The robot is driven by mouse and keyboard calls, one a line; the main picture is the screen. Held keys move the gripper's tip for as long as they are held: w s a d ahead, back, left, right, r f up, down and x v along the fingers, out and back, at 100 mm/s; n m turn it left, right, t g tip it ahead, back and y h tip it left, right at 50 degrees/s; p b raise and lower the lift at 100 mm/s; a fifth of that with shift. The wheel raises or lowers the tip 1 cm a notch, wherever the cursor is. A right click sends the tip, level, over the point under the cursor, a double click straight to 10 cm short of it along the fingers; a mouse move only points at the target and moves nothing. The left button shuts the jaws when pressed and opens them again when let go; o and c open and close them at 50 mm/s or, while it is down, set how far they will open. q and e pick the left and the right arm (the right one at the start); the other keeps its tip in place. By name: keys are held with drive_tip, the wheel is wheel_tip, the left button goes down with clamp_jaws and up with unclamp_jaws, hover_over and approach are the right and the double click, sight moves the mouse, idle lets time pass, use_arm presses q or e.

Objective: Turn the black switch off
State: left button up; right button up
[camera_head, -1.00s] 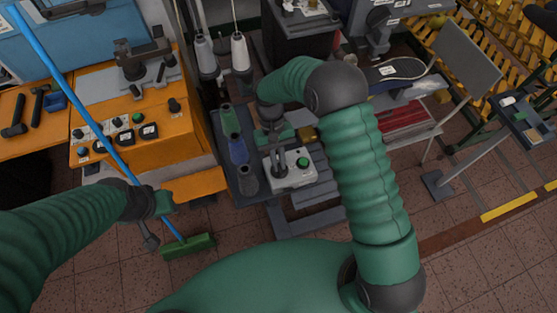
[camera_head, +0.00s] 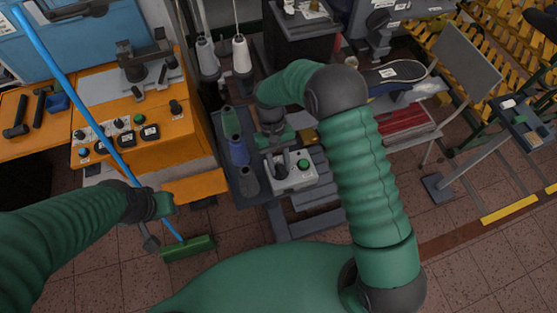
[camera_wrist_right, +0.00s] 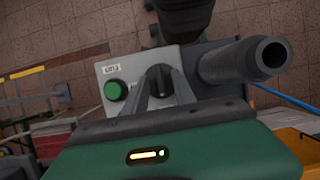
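The black switch (camera_wrist_right: 158,77) is a dark knob on a pale grey control box (camera_wrist_right: 108,72), beside a round green button (camera_wrist_right: 115,90). In the head view the box (camera_head: 306,181) stands at the centre, with the green button (camera_head: 303,165) on its top. My right gripper (camera_wrist_right: 161,86) reaches down over the box. Its two grey fingers lie on either side of the knob and appear to close on it, hiding part of it. My left gripper (camera_head: 153,222) is at the lower left, beside the blue broom handle (camera_head: 104,137); its fingers are unclear.
Green, blue and grey thread cones (camera_head: 238,150) stand just left of the box; one grey tube (camera_wrist_right: 245,60) is close to my right fingers. An orange machine (camera_head: 150,155) stands at left. A red-lined tray (camera_head: 405,122) is at right. Brown tiled floor lies in front.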

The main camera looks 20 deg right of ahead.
drive_tip(key=shift+w+r, duration=0.25)
drive_tip(key=shift+r, duration=0.05)
drive_tip(key=b+v, duration=0.2)
drive_tip(key=v, duration=1.4)
drive_tip(key=shift+s, duration=0.25)
drive_tip(key=s+d+f+t, duration=0.3)
drive_tip(key=s, duration=0.5)
drive_tip(key=s+d+f+t, duration=0.2)
drive_tip(key=s+d+t, duration=0.2)
drive_tip(key=s, duration=0.4)
drive_tip(key=shift+s+d+f+m+b, duration=0.25)
drive_tip(key=shift+s+f+m+b, duration=0.05)
drive_tip(key=shift+f, duration=0.05)
